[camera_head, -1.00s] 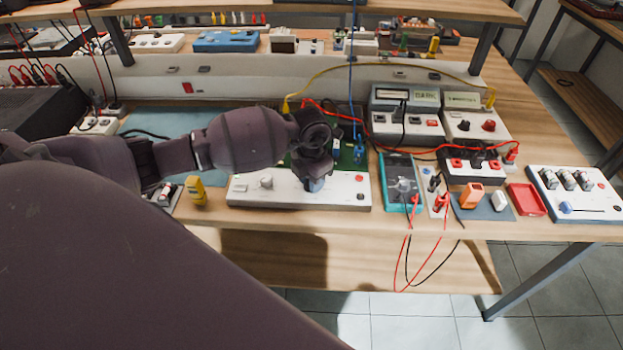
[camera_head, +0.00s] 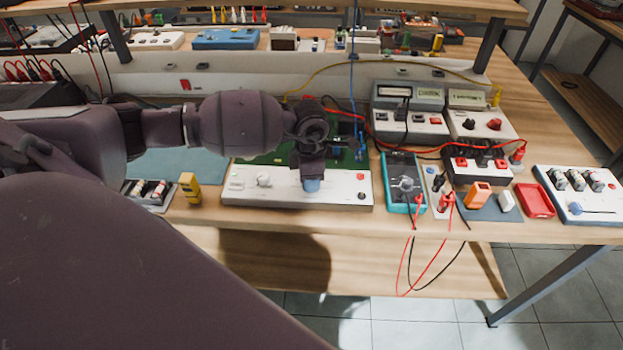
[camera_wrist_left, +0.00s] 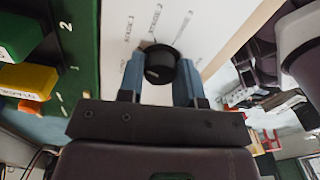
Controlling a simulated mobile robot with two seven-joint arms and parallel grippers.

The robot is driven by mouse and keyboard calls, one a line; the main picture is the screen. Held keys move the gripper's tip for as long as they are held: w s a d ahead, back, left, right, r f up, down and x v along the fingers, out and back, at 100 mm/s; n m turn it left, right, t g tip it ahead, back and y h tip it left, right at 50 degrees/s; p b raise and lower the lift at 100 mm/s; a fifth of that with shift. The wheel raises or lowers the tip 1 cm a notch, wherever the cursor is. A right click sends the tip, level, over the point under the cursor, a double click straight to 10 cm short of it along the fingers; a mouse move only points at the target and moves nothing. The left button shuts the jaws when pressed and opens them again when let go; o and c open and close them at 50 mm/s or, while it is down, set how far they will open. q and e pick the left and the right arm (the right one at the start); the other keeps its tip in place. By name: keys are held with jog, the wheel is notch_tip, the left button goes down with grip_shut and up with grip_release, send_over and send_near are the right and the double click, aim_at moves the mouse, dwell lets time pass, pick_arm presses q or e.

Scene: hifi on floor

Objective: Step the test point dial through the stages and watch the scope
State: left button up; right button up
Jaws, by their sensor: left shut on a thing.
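The white control panel (camera_head: 230,190) lies along the front of the bench. In the left wrist view its white face (camera_wrist_left: 205,22) carries printed labels around a black dial (camera_wrist_left: 160,66). My left gripper (camera_head: 312,185) points down at the right half of the panel. In the wrist view its two blue fingers (camera_wrist_left: 160,76) are on either side of the dial, shut on it. The gripper hides the dial in the head view. A lit scope screen is not clear; meter displays (camera_head: 410,92) stand at the back right, too small to read. My right gripper is not in view.
A green circuit board (camera_head: 262,158) lies behind the panel. A teal multimeter (camera_head: 403,180) with red and black leads is close on the right. A yellow block (camera_head: 190,188) stands left of the panel. A red tray (camera_head: 535,201) lies farther right.

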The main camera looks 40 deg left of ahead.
pick_arm(q)
jog(key=shift+m, duration=0.6)
jog(key=o, duration=0.9)
jog(key=shift+o, duration=0.2)
notch_tip(320, 180, up, 11)
jog(key=shift+f, duration=0.1)
